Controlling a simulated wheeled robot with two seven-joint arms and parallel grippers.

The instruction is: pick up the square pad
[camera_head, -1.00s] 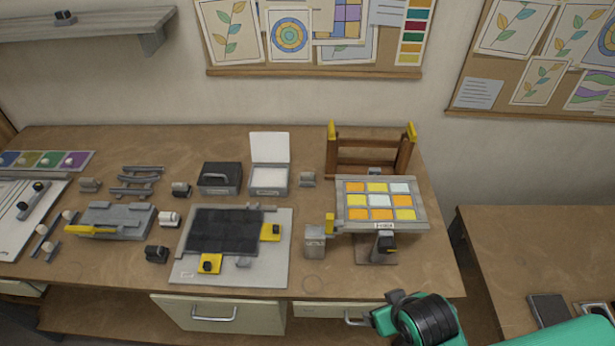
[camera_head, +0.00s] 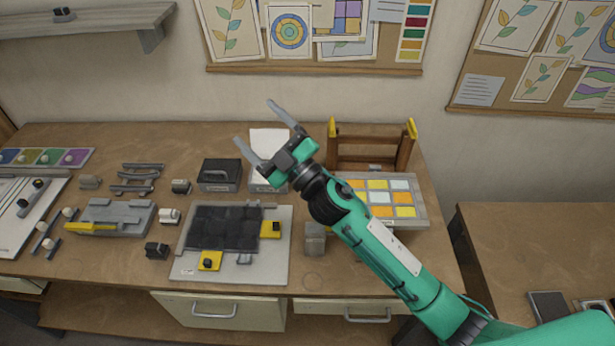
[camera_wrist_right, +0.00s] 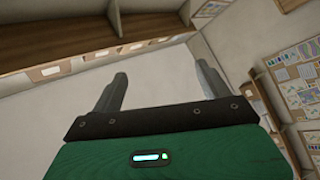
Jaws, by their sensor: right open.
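My right gripper (camera_head: 256,124) is open, its fingers spread and empty, raised in front of the open white box. It also shows in the wrist view (camera_wrist_right: 158,85), with only wall and shelf beyond it. I cannot tell for sure which thing is the square pad. The open white box (camera_head: 262,186) has a white filling, now largely hidden behind my gripper, and its raised lid (camera_head: 266,140) shows in part. A dark square block with a handle (camera_head: 219,177) sits just left of it. My left gripper is not in view.
A grey board (camera_head: 190,268) with a dark panel and yellow clamps lies in front. A rack of coloured tiles (camera_head: 410,212) is partly behind my right arm. A wooden frame (camera_head: 372,145) stands behind it. Small grey blocks and fixtures crowd the left.

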